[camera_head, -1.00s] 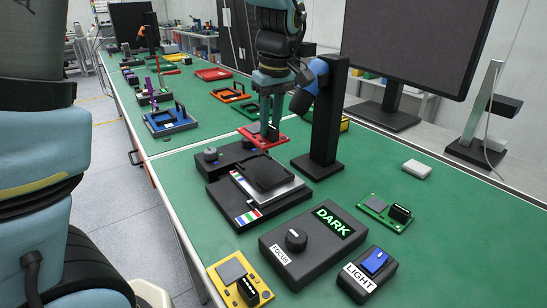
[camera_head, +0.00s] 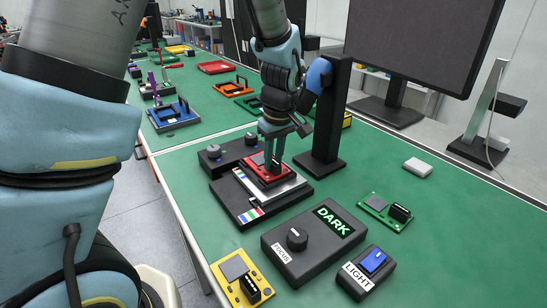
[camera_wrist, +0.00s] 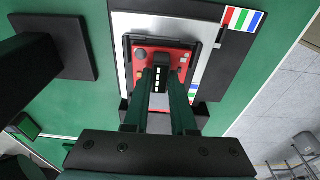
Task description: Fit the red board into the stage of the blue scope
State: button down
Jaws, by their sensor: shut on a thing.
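The red board (camera_head: 266,179) is over the silver stage (camera_head: 291,187) of the blue scope (camera_head: 318,76). In the wrist view the red board (camera_wrist: 182,58) lies within the outline of the stage's dark recess, roughly in line with it. I cannot tell whether it is fully seated or just above. My gripper (camera_head: 271,163) is shut on the black block on the board; in the wrist view my gripper (camera_wrist: 160,76) has one finger on each side of that block. The fingers hide part of the board.
The scope's black column (camera_head: 327,120) stands close right of my gripper. A DARK focus box (camera_head: 310,245), a LIGHT switch box (camera_head: 366,272), a yellow board (camera_head: 240,276) and a green board (camera_head: 384,211) lie in front. A monitor (camera_head: 420,40) stands behind.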

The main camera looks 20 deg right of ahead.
jog(key=shift+f, duration=0.2)
jog(key=c, duration=0.7)
grip_release()
jog(key=shift+r, duration=0.1)
jog(key=shift+c, duration=0.2)
notch_tip(320, 180, up, 12)
jog(key=s+b, duration=0.1)
jog(key=b, duration=0.1)
jog(key=shift+s+d, duration=0.15)
jog(key=shift+s, duration=0.2)
jog(key=w+a+f+m, duration=0.1)
jog(key=w+a+f, duration=0.1)
jog(key=a, duration=0.7)
jog(key=w+a+f, duration=0.3)
jog(key=a, duration=0.5)
jog(key=s+a+f+m, duration=0.1)
jog(key=s+a+f, duration=0.1)
jog(key=a, duration=0.5)
jog(key=s+a+f+m, duration=0.1)
jog(key=s+a+f, duration=0.1)
jog(key=a, duration=0.5)
jog(key=shift+h, duration=0.3)
